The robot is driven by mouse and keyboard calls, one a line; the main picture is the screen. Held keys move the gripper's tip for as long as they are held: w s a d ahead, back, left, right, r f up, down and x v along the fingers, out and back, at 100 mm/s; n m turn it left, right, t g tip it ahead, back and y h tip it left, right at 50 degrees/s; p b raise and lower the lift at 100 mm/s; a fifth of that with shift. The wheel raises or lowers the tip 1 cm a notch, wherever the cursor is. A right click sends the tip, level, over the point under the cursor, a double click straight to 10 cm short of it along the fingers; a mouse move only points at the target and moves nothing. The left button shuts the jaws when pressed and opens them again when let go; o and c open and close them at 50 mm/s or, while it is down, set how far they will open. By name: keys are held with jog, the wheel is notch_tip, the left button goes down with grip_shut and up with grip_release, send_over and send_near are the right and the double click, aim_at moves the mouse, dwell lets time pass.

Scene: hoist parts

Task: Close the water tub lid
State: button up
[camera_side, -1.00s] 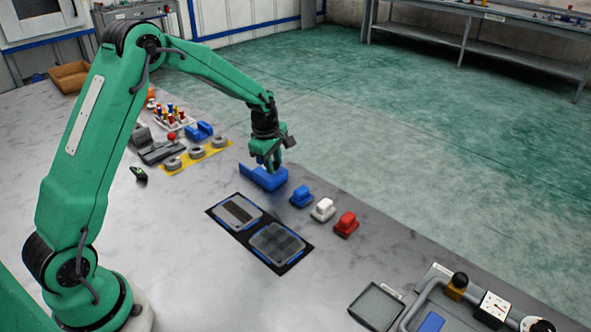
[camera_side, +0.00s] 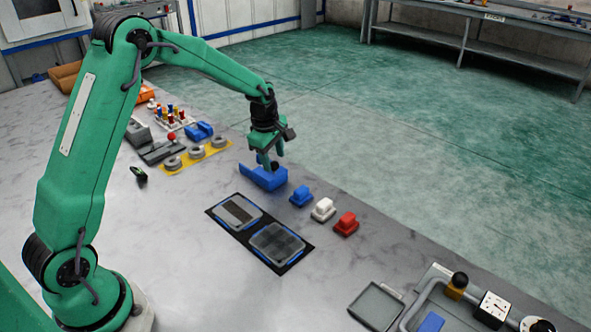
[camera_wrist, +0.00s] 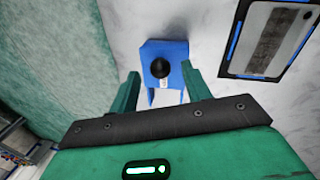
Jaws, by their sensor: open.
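My gripper (camera_side: 268,158) is open above a blue bracket-like piece (camera_side: 259,180) near the far edge of the table. In the wrist view the two green fingers of my gripper (camera_wrist: 161,84) are spread, with the blue piece (camera_wrist: 178,50) beyond them. A black round knob (camera_wrist: 160,68) shows between the fingers, at the blue piece; I cannot tell contact. A grey tub (camera_side: 413,312) stands at the lower right, partly cut off by the frame. A flat grey framed panel (camera_side: 376,306) lies at its left side, possibly its lid. The tub is not in the wrist view.
A black mat with two clear-lidded trays (camera_side: 278,243) lies nearer the arm. Blue (camera_side: 301,196), white (camera_side: 323,209) and red (camera_side: 346,223) blocks stand in a row to the right. Grey rings on a yellow strip (camera_side: 196,154) lie left. Bare table lies between mat and tub.

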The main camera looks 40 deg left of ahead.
aim_at(272, 177)
jog(key=shift+s+d+r, duration=0.1)
jog(key=shift+s+r, duration=0.05)
jog(key=shift+r, duration=0.75)
jog(key=shift+s+r, duration=0.2)
jog(key=shift+r, duration=0.65)
jog(key=shift+s+d+r, duration=0.1)
jog(key=shift+s+r, duration=0.05)
jog(key=shift+r, duration=0.75)
jog(key=s+d+r+m+t, duration=0.2)
jog(key=s+d+r+m, duration=0.3)
jog(key=s+r+m, duration=0.65)
jog(key=s+d+m, duration=0.1)
jog(key=s+m, duration=0.3)
jog(key=s, duration=0.5)
jog(key=s+d+m+t, duration=0.1)
jog(key=s+m, duration=0.3)
jog(key=s, duration=0.4)
jog(key=shift+s+d+m, duration=0.35)
jog(key=shift+s+d, duration=0.05)
jog(key=shift+d, duration=0.4)
jog(key=shift+r, duration=0.1)
